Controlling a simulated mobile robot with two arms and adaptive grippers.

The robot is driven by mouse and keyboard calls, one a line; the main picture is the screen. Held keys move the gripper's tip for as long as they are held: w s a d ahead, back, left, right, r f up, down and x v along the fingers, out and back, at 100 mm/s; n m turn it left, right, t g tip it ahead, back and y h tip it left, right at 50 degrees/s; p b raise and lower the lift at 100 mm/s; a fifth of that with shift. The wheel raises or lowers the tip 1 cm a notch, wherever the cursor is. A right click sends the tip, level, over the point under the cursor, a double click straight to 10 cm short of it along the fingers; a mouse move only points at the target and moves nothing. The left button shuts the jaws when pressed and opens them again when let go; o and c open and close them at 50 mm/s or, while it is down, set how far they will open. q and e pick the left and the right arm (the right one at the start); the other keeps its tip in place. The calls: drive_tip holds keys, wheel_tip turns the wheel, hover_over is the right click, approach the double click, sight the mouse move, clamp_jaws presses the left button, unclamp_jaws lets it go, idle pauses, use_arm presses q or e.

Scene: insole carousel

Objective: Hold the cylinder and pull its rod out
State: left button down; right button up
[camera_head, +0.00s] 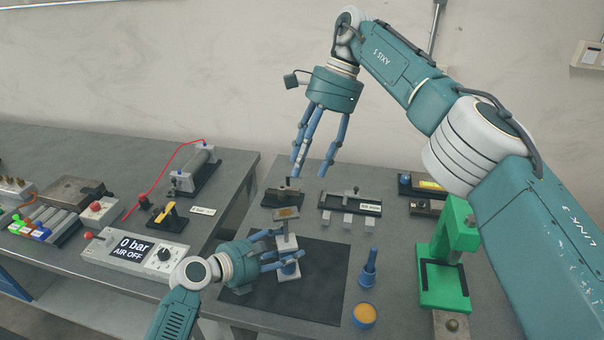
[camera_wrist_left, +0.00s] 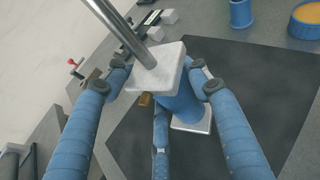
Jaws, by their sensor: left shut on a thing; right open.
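The cylinder (camera_head: 289,271) stands on the dark mat (camera_head: 325,270) in the head view. In the left wrist view it has a blue barrel (camera_wrist_left: 180,103) between pale square end caps, and a shiny metal rod (camera_wrist_left: 122,32) rises from its upper cap (camera_wrist_left: 155,70). My left gripper (camera_head: 282,252) is shut around the barrel from the left; its blue fingers also show in the left wrist view (camera_wrist_left: 165,88). My right gripper (camera_head: 314,168) is open and empty, fingers pointing down, above and beyond the cylinder. How far the rod extends is unclear.
A blue stepped part (camera_head: 369,266) and an orange-topped pot (camera_head: 365,314) stand right of the cylinder. A green press (camera_head: 448,262) stands farther right. Dark fixtures (camera_head: 350,202) line the back. A control box (camera_head: 135,251) reading "0 bar AIR OFF" lies left. The mat's front is clear.

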use_arm(q)
drive_tip(key=shift+s+a+f, duration=0.1)
drive_tip(key=shift+s+f, duration=0.2)
drive_tip(key=shift+f, duration=0.5)
drive_tip(key=c, duration=1)
unclamp_jaws()
drive_tip(key=o, duration=0.3)
drive_tip(key=shift+w, duration=0.1)
drive_tip(key=shift+o, duration=0.2)
drive_tip(key=shift+w+r, duration=0.15)
drive_tip(key=shift+r, duration=0.1)
